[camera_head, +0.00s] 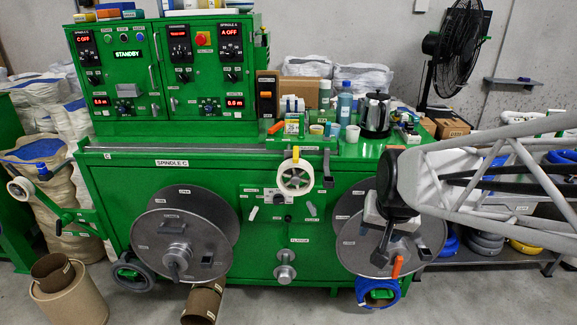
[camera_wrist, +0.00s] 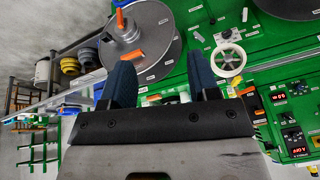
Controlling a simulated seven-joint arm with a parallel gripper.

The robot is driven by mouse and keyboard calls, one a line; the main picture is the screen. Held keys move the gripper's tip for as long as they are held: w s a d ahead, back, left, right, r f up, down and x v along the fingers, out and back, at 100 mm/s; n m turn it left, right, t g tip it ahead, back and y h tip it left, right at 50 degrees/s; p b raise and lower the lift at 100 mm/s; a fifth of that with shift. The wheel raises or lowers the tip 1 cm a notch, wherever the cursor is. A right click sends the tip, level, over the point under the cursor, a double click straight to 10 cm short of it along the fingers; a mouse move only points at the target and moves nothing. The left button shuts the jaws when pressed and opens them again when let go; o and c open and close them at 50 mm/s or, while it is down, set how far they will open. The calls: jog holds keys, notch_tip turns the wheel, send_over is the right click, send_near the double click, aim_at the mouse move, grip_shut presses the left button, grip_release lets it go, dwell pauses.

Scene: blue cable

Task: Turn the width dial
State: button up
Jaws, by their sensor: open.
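My gripper (camera_head: 384,240) hangs in front of the right grey reel (camera_head: 355,240) on the green machine. In the wrist view my gripper (camera_wrist: 160,82) has two blue-padded fingers spread apart with nothing between them. A small control plate with a dark knob (camera_head: 288,199) sits on the green front, below the cream handwheel (camera_head: 295,177). The plate's lettering is too small to read, so I cannot tell which control is the width dial. The handwheel also shows in the wrist view (camera_wrist: 229,62), right of my fingers and apart from them.
The left grey reel (camera_head: 180,240) and a round knob labelled below centre (camera_head: 285,273) are on the front. The control cabinet (camera_head: 165,75) carries several knobs and red displays. Bottles, a kettle (camera_head: 375,114) and small items crowd the worktop. Brown tubes (camera_head: 70,295) stand at left.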

jog(key=w+a+f+m+t, duration=0.25)
jog(key=w+f, duration=0.45)
jog(key=w, duration=0.5)
jog(key=w+a+f+m+t, duration=0.1)
jog(key=w+a+f+m, duration=0.15)
jog(key=w+f, duration=0.75)
jog(key=w+a+f+m+t, duration=0.25)
jog(key=w+f, duration=0.25)
jog(key=w, duration=0.9)
jog(key=m+t, duration=0.6)
jog(key=t, duration=0.1)
send_near(278, 202)
jog(key=w, duration=0.2)
jog(key=shift+w+a+f+t, duration=0.15)
jog(key=shift+w+f+t, duration=0.15)
jog(key=shift+w, duration=0.05)
jog(key=shift+w, duration=3.9)
